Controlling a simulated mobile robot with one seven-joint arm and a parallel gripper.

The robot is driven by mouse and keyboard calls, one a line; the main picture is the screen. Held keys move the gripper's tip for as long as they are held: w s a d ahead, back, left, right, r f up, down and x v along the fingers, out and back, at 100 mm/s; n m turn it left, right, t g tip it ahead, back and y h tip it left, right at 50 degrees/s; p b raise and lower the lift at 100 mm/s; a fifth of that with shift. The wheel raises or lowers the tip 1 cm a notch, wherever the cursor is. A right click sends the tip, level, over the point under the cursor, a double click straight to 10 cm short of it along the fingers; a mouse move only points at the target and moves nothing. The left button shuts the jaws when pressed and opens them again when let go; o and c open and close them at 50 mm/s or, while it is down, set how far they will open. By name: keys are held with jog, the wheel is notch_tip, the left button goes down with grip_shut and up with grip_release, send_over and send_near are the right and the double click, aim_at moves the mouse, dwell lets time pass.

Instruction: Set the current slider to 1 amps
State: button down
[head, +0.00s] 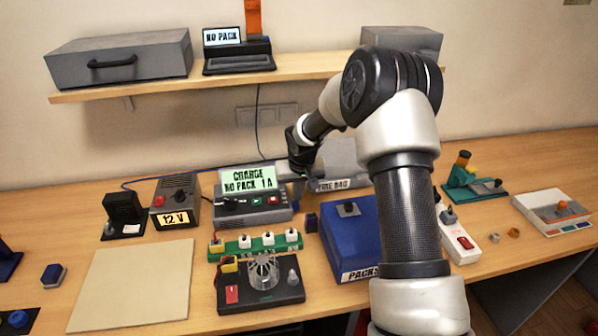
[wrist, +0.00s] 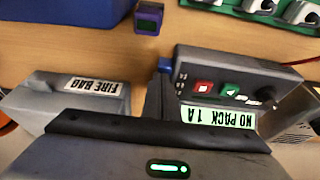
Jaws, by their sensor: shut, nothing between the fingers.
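The charger (head: 252,207) stands at the back middle of the table. Its raised screen (head: 248,180) reads "CHARGE NO PACK 1 A". In the wrist view the charger (wrist: 232,72) appears upside down, with a red button, a green button and the screen text "NO PACK 1 A" (wrist: 218,117). My gripper (head: 287,172) is shut and empty, at the right end of the charger beside the screen. I cannot tell whether it touches the charger.
A fire bag (head: 338,170) stands just right of my gripper; it also shows in the wrist view (wrist: 105,97). A blue packs box (head: 350,240) and a green board (head: 256,246) are in front. A 12 V supply (head: 176,203) stands left. A shelf (head: 290,68) hangs above.

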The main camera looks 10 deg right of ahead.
jog(key=s+r+t, duration=0.1)
jog(key=s+r, duration=0.6)
jog(key=r, duration=0.5)
jog(key=s+r, duration=0.7)
jog(key=r, duration=0.5)
jog(key=s+r, duration=0.2)
jog(key=s, duration=1)
jog(key=s+r+t+p, duration=0.1)
jog(key=s+r, duration=0.1)
jog(key=s, duration=1)
jog(key=shift+s, duration=0.25)
jog(key=shift+a+r, duration=0.1)
jog(key=shift+a, duration=0.1)
jog(key=shift+s, duration=0.1)
